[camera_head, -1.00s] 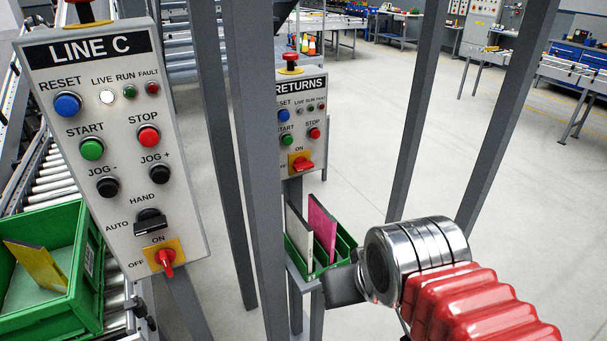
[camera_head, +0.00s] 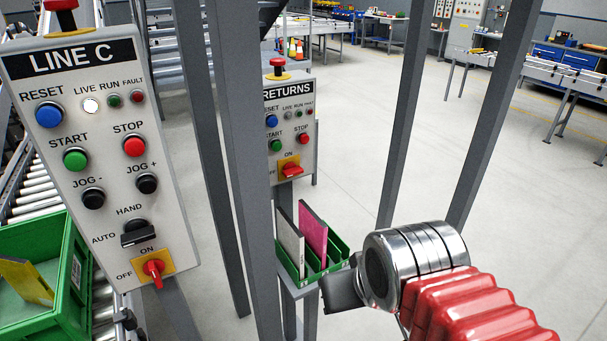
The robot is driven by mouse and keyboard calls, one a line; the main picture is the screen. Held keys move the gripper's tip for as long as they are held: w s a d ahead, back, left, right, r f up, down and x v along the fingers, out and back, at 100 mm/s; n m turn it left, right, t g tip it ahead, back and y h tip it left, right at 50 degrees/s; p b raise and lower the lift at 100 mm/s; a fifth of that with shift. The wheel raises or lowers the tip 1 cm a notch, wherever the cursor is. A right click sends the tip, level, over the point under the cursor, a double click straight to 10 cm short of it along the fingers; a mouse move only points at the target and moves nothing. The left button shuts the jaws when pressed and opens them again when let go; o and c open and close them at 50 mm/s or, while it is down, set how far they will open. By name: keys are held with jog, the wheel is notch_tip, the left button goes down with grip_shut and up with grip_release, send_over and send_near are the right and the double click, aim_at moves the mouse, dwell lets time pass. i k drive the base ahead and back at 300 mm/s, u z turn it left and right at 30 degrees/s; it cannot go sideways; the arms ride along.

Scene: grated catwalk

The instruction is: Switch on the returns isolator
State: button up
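The returns panel (camera_head: 292,130) stands behind a grey post, which hides its left edge. Its isolator (camera_head: 291,171) is a red rotary handle on a yellow plate, low on the panel. The handle lies roughly sideways, with the ON label above it; the OFF label is partly hidden. The panel's live lamp looks unlit. My gripper (camera_head: 340,292) shows as a dark grey block at the end of my arm, below and to the right of the isolator and apart from it. Its fingers cannot be made out.
The LINE C panel (camera_head: 95,155) stands close at left, with its own red isolator (camera_head: 154,270) upright. Grey posts (camera_head: 243,180) rise between me and the returns panel. A green rack (camera_head: 330,262) with pink and white boards is near my gripper. Open floor (camera_head: 350,150) lies to the right.

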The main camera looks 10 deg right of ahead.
aim_at(290, 169)
jog(key=z, duration=0.55)
jog(key=k, duration=1.2)
jog(key=u, duration=1)
jog(key=i, duration=1)
jog(key=u, duration=0.05)
